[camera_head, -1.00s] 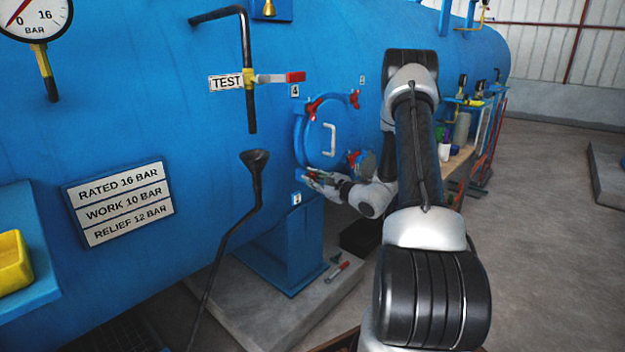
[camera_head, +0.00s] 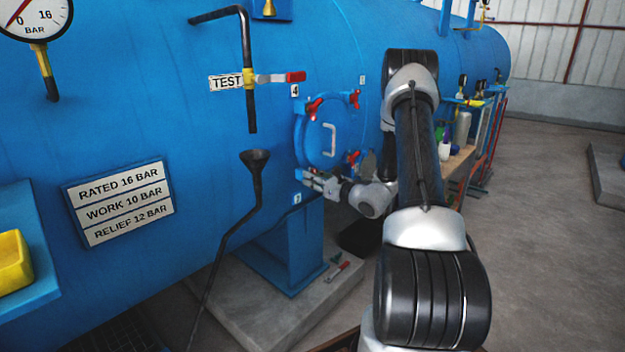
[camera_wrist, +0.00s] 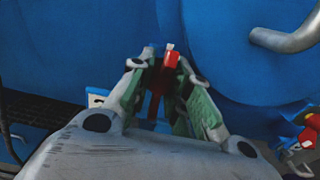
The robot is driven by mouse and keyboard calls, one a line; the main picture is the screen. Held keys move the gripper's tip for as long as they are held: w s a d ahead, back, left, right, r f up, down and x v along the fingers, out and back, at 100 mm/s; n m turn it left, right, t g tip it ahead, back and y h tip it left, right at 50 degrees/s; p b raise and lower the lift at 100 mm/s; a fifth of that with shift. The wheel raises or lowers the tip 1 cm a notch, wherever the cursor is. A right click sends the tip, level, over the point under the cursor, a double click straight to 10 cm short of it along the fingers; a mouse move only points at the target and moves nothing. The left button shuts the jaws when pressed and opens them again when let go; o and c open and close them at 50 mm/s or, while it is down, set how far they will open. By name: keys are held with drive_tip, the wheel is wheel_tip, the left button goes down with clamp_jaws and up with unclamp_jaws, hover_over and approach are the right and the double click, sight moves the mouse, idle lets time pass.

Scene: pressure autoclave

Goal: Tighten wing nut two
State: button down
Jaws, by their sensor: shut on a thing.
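A red wing nut (camera_wrist: 156,84) at the lower left of the round blue door (camera_head: 318,138) is between the fingers of my gripper (camera_wrist: 155,88). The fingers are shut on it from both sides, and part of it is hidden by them. In the head view my gripper (camera_head: 312,180) is at the door's lower left edge, and the wing nut is hardly visible there. A small number label (camera_head: 297,199) is just below it; its number is too small to read surely. The label also shows left of the fingers in the wrist view (camera_wrist: 95,98).
Other red wing nuts sit at the door's upper left (camera_head: 314,108), upper right (camera_head: 354,98) and lower right (camera_head: 353,158). A door handle (camera_head: 331,138) juts from the middle. A funnel pipe (camera_head: 255,185) stands left of my gripper. A bench (camera_head: 458,158) is behind my arm.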

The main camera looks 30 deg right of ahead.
drive_tip(key=shift+f, duration=0.1)
idle(0.3)
drive_tip(key=c, duration=1.3)
unclamp_jaws()
drive_tip(key=v, duration=0.8)
drive_tip(key=shift+s, duration=0.1)
